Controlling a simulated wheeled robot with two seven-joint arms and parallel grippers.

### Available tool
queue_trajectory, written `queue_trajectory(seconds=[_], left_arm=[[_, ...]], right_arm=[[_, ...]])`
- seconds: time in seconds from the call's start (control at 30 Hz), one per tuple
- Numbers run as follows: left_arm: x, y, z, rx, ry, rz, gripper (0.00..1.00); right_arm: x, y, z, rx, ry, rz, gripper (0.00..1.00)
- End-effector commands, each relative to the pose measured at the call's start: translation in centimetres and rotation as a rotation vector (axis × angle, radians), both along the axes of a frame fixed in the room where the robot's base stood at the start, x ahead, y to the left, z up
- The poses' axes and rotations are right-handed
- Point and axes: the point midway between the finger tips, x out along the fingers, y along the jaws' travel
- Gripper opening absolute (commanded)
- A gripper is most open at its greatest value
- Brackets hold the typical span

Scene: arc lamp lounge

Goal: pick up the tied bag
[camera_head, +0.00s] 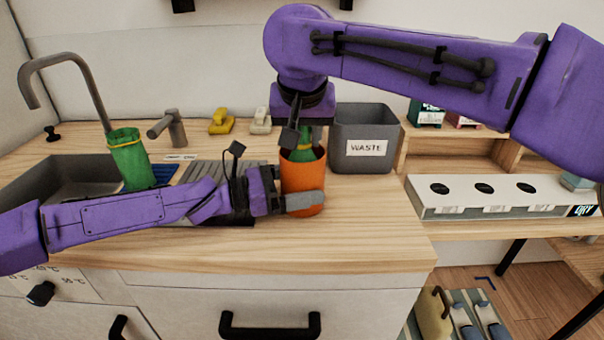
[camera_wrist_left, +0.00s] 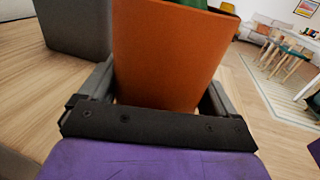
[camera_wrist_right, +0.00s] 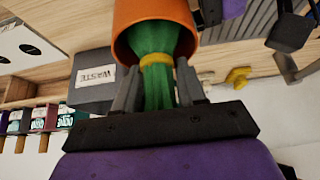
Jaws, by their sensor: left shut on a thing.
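The tied bag (camera_wrist_right: 162,42) is green with a yellow tie and sits in an orange bin (camera_head: 305,194). In the right wrist view its gathered neck points toward my right gripper (camera_wrist_right: 160,82). My right gripper is open, its fingers on either side of the neck just below the tie. In the head view my right arm reaches down from above, and its fingertips are hard to make out there. My left gripper (camera_head: 290,201) is shut on the bin's sides, which also shows in the left wrist view (camera_wrist_left: 165,60). The bin stands upright on the counter.
A grey waste bin (camera_head: 365,135) stands just right of the orange bin. A green cylinder with a yellow band (camera_head: 130,160) stands by the sink (camera_head: 65,170) and tap. A white box with round holes (camera_head: 500,197) lies at right. The front counter is clear.

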Motion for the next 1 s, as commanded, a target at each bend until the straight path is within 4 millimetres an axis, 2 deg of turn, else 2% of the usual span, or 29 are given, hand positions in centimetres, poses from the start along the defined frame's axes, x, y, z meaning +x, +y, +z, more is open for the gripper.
queue_trajectory(seconds=[0.03, 0.1, 0.13, 0.47, 0.57, 0.8, 1.0], left_arm=[[0.0, 0.0, 0.1, -0.002, -0.001, 0.0, 0.49], [0.0, 0.0, 0.1, -0.002, -0.001, 0.0, 0.49], [0.0, 0.0, 0.1, -0.002, -0.001, 0.0, 0.49], [0.0, 0.0, 0.1, -0.002, -0.001, 0.0, 0.49], [0.0, 0.0, 0.1, -0.002, -0.001, 0.0, 0.49], [0.0, 0.0, 0.1, -0.002, -0.001, 0.0, 0.49], [0.0, 0.0, 0.1, -0.002, -0.001, 0.0, 0.49]], right_arm=[[0.0, 0.0, 0.0, 0.0, 0.0, 0.0, 0.3], [0.0, 0.0, 0.0, 0.0, 0.0, 0.0, 0.07], [0.0, 0.0, 0.0, 0.0, 0.0, 0.0, 0.0], [0.0, 0.0, 0.5, -0.001, 0.0, 0.0, 0.0], [0.0, 0.0, 2.1, 0.0, -0.003, -0.001, 0.0], [0.1, 0.1, 7.8, 0.0, -0.002, -0.001, 0.0], [0.1, 0.1, 10.4, 0.0, 0.0, -0.001, 0.0]])
